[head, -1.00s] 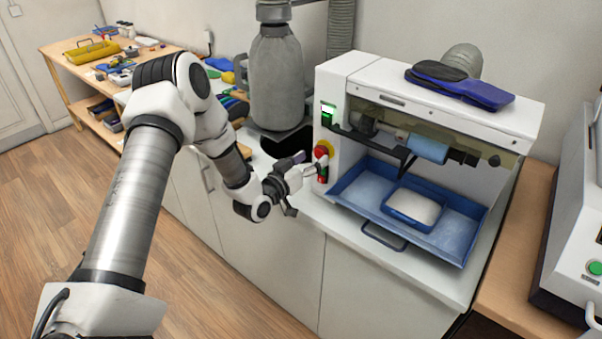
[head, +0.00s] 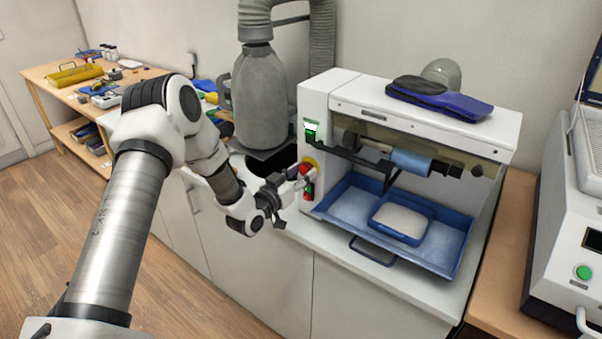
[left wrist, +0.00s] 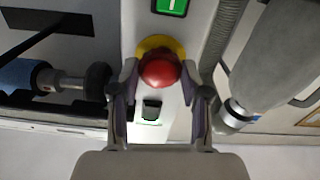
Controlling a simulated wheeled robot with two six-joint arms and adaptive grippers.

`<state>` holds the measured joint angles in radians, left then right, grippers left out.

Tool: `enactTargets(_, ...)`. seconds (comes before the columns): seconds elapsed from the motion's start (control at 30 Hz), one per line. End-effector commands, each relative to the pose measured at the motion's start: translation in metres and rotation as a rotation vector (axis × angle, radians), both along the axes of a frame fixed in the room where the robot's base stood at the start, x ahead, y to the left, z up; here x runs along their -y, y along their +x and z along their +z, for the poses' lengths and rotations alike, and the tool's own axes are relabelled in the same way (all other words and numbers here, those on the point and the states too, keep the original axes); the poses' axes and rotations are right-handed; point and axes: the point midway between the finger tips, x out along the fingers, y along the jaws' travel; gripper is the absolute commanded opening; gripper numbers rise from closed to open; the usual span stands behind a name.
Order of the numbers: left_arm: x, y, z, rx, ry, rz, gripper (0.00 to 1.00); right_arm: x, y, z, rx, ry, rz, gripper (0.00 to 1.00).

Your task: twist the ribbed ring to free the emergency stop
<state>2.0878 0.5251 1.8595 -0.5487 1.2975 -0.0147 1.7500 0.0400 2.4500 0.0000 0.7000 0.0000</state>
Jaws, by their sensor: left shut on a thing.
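The emergency stop is a red domed button (left wrist: 160,70) on a yellow collar (left wrist: 153,46), on the left front post of the white machine. It also shows as a small red spot in the head view (head: 304,169). My left gripper (head: 292,178) reaches it from the front left. In the left wrist view my left gripper (left wrist: 163,88) has one finger on each side of the red button, closed on the stop's head. The ribs of the ring are not clear, and finger contact is partly hidden. My right gripper is not in view.
A blue tray (head: 340,203) juts out to the right. A grey canister (head: 259,100) stands close behind my left wrist. Floor in front is clear.

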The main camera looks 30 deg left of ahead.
Motion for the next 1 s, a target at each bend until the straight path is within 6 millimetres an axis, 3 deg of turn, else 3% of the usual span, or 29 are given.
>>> enactTargets(0.33,0.0,0.0001,0.0007,0.028,0.371,0.0,0.21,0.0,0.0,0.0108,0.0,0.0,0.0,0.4)
enactTargets(0.93,-0.0006,-0.0061,0.0,0.028,0.362,0.0,0.21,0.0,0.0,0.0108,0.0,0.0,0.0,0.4)
enactTargets(0.97,-0.0006,-0.0061,-0.0001,0.028,0.362,0.0,0.57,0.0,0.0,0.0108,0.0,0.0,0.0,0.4)
enactTargets(1.0,-0.0006,-0.0061,-0.0001,0.028,0.362,0.0,0.68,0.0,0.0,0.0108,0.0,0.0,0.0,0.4)
